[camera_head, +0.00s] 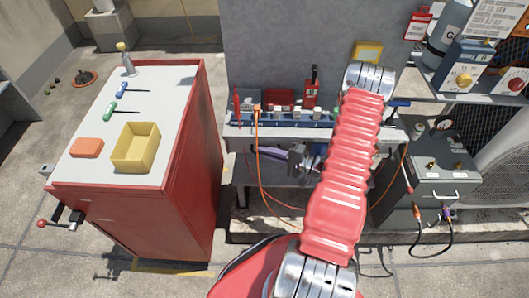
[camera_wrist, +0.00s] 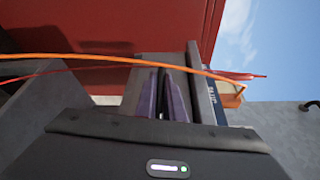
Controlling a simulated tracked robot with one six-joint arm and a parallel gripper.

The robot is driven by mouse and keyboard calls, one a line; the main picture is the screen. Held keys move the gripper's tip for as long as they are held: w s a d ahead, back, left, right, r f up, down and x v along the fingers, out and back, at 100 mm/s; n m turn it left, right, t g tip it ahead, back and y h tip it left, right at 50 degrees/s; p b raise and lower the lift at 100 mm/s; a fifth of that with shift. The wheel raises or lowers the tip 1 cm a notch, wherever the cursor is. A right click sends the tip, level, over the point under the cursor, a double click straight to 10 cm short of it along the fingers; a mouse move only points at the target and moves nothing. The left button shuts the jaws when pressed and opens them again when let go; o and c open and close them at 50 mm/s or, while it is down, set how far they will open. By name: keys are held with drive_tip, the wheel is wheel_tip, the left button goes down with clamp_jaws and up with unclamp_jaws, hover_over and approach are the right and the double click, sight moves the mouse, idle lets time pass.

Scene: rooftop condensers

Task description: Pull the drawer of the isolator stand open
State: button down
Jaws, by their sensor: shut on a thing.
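The isolator stand is the grey bench (camera_head: 240,131) against the grey wall panel, with a blue strip of parts along its top. My gripper (camera_head: 297,158) is low at the stand's front, partly hidden by my red arm. In the wrist view my gripper's purple fingers (camera_wrist: 164,98) are close together on a narrow dark piece, which looks like the drawer's handle. The drawer front is mostly hidden, and I cannot tell how far out the drawer is.
A red cabinet (camera_head: 186,195) stands left, its top holding a yellow bin (camera_head: 136,148), an orange block (camera_head: 87,147) and screwdrivers. An orange cable (camera_head: 257,165) hangs before the stand and crosses the wrist view. A grey box (camera_head: 440,187) with cables stands right.

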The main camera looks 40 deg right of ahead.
drive_tip(key=s+a, duration=0.8)
drive_tip(key=s, duration=0.2)
drive_tip(key=shift+s+f, duration=0.15)
drive_tip(key=shift+s, duration=0.15)
drive_tip(key=c, duration=1.9)
unclamp_jaws()
drive_tip(key=shift+o, duration=0.2)
drive_tip(key=v, duration=1.4)
drive_tip(key=shift+w, duration=0.1)
